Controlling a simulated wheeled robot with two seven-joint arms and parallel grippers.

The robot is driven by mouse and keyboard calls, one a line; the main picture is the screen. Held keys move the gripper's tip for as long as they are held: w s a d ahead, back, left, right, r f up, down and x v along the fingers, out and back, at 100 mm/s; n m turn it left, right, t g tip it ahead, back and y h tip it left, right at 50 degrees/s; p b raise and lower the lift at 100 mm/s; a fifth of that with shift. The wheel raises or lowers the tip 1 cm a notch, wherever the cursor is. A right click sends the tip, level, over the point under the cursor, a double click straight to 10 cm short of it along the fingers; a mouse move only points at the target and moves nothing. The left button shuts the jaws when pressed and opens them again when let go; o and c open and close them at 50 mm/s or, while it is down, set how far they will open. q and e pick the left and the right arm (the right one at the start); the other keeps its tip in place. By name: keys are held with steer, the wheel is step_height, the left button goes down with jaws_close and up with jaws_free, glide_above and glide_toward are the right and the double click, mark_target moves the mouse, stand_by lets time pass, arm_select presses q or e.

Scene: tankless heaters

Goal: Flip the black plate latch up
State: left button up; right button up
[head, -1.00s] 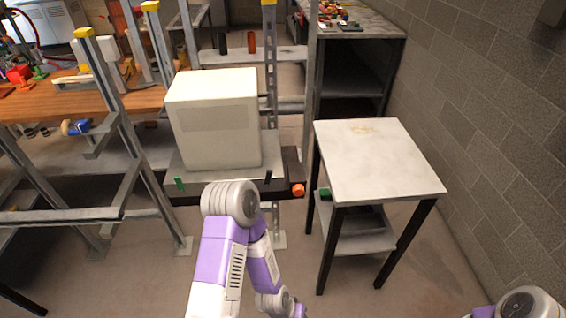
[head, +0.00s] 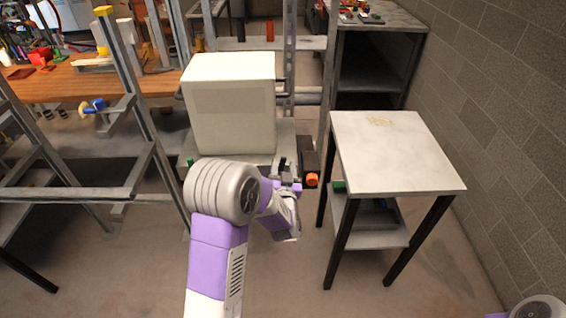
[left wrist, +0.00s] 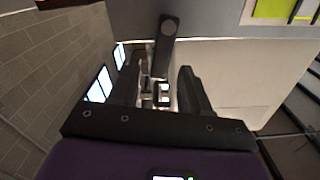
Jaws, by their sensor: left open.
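The black plate latch (head: 282,165) stands up as a small dark piece at the front edge of the shelf, under the white box (head: 235,105). In the left wrist view, a dark flat bar with a rounded end, which looks like the latch (left wrist: 165,42), lies just beyond and between the fingertips. My left gripper (head: 289,184) is at the front of the latch, partly hidden by my own wrist. In the left wrist view my left gripper (left wrist: 160,82) is open, with a finger on each side. I cannot tell whether it touches the latch. My right gripper is out of view.
An orange knob (head: 312,180) sits close to the right of my left gripper. A green piece (head: 190,162) is at the shelf's left. A pale-topped table (head: 395,150) stands at the right, before a block wall. Metal frame posts (head: 130,85) stand at the left.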

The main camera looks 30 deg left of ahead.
mark_target(280, 163)
arm_select(q)
steer(key=shift+x, duration=1.55)
steer(key=shift+d, duration=0.1)
steer(key=shift+c, duration=0.5)
jaws_close()
steer(key=n+b, duration=0.2)
steer(key=b, duration=0.1)
steer(key=shift+s+a+f, duration=0.1)
steer(key=shift+s+a, duration=0.15)
steer(key=shift+a, duration=0.15)
steer(key=shift+a+n+b, duration=0.1)
steer(key=shift+n+b, duration=0.25)
steer(key=shift+n, duration=0.05)
steer(key=shift+o, duration=0.5)
jaws_free()
steer(key=shift+s, duration=0.15)
